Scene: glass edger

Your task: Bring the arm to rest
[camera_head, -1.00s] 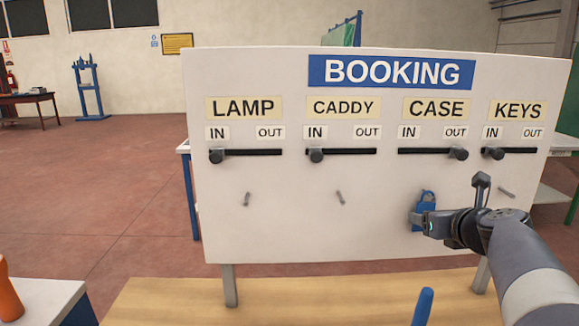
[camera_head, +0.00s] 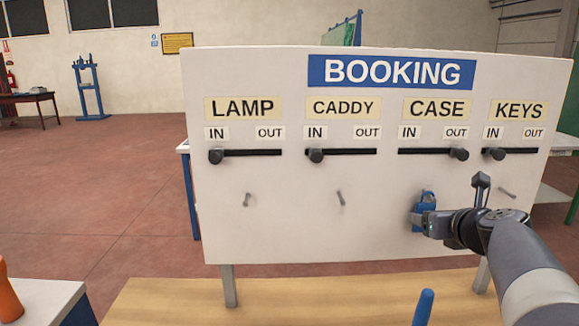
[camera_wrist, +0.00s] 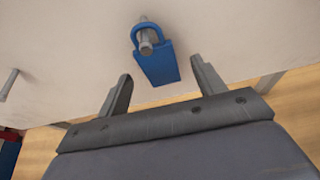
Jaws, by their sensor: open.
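My gripper (camera_head: 420,220) is in front of the lower part of the white booking board (camera_head: 290,225), below the CASE column. In the wrist view my gripper (camera_wrist: 162,90) has its two fingers spread apart with nothing between the tips. A blue padlock (camera_wrist: 157,66) hangs by its shackle on a peg (camera_wrist: 146,42) just beyond the fingers. The padlock also shows in the head view (camera_head: 428,198), partly hidden by my gripper.
The CASE slider (camera_head: 459,154) is at OUT; the LAMP (camera_head: 216,155), CADDY (camera_head: 316,155) and KEYS (camera_head: 497,154) sliders are at IN. Bare pegs stick out under LAMP (camera_head: 247,199), CADDY (camera_head: 340,198) and KEYS (camera_head: 507,193). A wooden tabletop (camera_head: 170,300) lies below the board.

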